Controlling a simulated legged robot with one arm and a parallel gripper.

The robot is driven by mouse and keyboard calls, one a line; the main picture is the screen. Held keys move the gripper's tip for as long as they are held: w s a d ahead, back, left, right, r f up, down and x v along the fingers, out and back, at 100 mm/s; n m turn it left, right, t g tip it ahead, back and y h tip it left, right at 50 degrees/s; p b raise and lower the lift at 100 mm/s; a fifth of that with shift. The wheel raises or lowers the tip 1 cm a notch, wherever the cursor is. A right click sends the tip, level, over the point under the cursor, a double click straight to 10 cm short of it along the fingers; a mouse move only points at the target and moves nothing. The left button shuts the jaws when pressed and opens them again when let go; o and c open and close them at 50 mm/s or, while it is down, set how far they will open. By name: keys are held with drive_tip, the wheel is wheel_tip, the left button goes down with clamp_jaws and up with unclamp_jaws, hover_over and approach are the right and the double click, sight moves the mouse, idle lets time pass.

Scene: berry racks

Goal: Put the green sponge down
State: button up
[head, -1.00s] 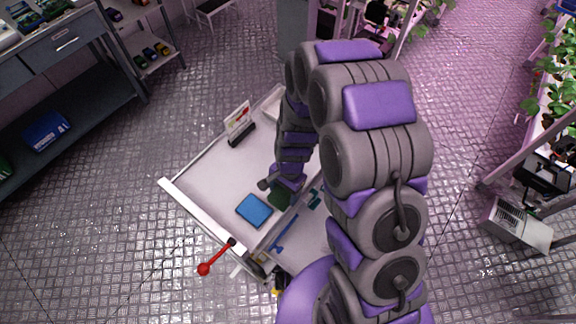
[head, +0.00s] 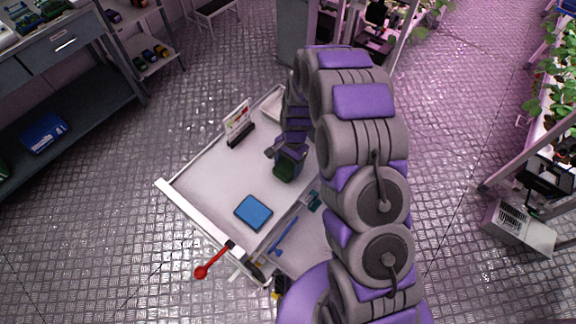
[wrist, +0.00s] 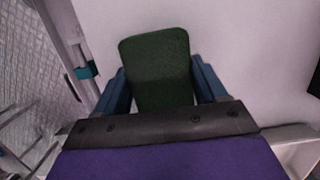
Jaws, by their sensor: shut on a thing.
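The green sponge (wrist: 158,65) is dark green with rounded corners and sits between the two blue fingers of my gripper (wrist: 162,90) in the wrist view. My gripper is shut on it. In the head view the sponge (head: 284,173) shows below my gripper (head: 287,160), over the pale tray top of the cart (head: 215,190). I cannot tell whether the sponge touches the surface. Part of it is hidden by the gripper.
A blue sponge-like block (head: 253,212) lies on the cart top. A small sign stand (head: 239,128) stands at its far side. A blue tool (head: 284,236) lies in the side section.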

drive_tip(key=shift+f, duration=0.5)
drive_tip(key=shift+r, duration=0.1)
drive_tip(key=o, duration=0.9)
drive_tip(key=shift+o, duration=0.2)
